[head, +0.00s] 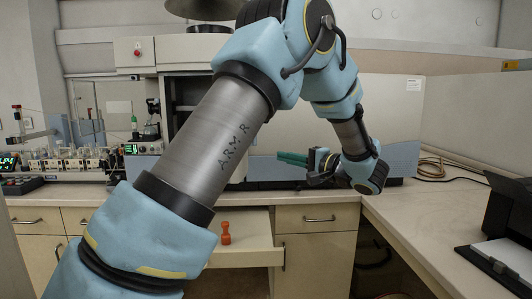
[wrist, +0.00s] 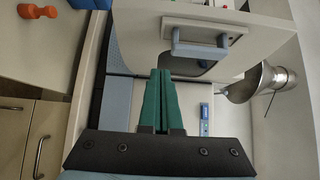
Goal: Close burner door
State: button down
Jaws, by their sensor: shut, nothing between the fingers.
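In the wrist view, a pale door panel (wrist: 225,68) with a dark window and a U-shaped light-blue handle (wrist: 200,48) lies beyond my fingertips. I take it for the burner door; how far it stands open is hard to tell. My gripper (wrist: 160,72) has its green fingers together, with nothing between them, pointing toward the panel and apart from the handle. In the head view my gripper (head: 279,157) points left in front of the white and blue instrument (head: 395,105). My arm hides most of the instrument's front there, including the handle.
A metal exhaust hood (head: 205,9) hangs above and shows in the wrist view (wrist: 247,85). A black printer-like box (head: 510,210) sits on the right counter (head: 410,208), which has free room.

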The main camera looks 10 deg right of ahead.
jog(key=w+a+p, duration=0.4)
jog(key=w+a, duration=0.4)
jog(key=shift+a, duration=0.4)
jog(key=shift+a, duration=0.1)
